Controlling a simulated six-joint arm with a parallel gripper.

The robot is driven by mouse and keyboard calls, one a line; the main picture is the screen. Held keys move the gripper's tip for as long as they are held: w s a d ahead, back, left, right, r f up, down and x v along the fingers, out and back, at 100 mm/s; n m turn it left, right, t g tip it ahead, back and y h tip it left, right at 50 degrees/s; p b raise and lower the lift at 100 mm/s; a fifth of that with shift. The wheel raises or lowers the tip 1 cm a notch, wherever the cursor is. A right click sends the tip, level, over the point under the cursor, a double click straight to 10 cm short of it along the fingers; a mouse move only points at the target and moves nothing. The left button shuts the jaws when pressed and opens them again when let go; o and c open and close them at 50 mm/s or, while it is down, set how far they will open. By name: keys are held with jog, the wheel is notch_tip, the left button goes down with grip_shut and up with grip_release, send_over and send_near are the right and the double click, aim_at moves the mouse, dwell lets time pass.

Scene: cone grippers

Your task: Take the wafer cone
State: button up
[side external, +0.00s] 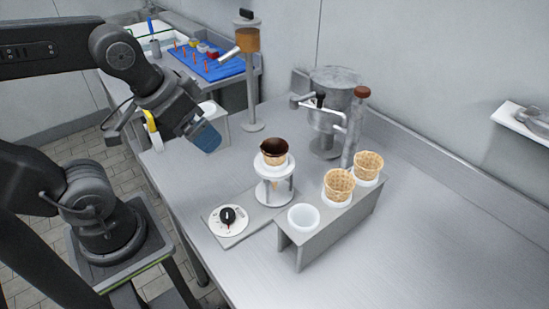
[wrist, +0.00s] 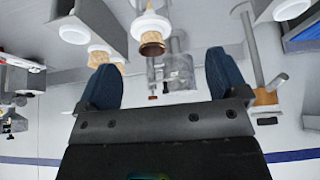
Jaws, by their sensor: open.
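Two tan wafer cones stand upright in the grey rack (side external: 335,235): a front one (side external: 339,186) and a rear one (side external: 368,166). The rack's front white holder (side external: 304,217) is empty. A third cone (side external: 274,152), with a dark brown filling or coating at its top, stands in a separate round white stand (side external: 274,190). My gripper (side external: 208,139) is open and empty, up and to the left of that stand, apart from all cones. In the wrist view its blue fingers (wrist: 163,85) are spread wide, the dark-topped cone (wrist: 152,43) shows beyond them, and a rack cone (wrist: 98,56) is to its left.
A dial plate (side external: 228,218) lies in front of the stand. A dispenser on a pole (side external: 247,70) stands behind it. A metal machine with a spout (side external: 333,110) is behind the rack. A blue tray (side external: 212,66) is at the back left. The counter's right front is clear.

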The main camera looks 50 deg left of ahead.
jog(key=n+g+y, duration=0.1)
jog(key=n+g, duration=0.4)
jog(key=n, duration=0.8)
send_near(275, 146)
jog(key=shift+n, duration=0.3)
jog(key=f, duration=0.7)
jog(key=a+f, duration=0.1)
jog(key=f, duration=0.2)
jog(key=shift+w+f, duration=0.2)
jog(key=shift+f, duration=0.05)
jog(key=shift+c, duration=0.2)
jog(key=c, duration=0.7)
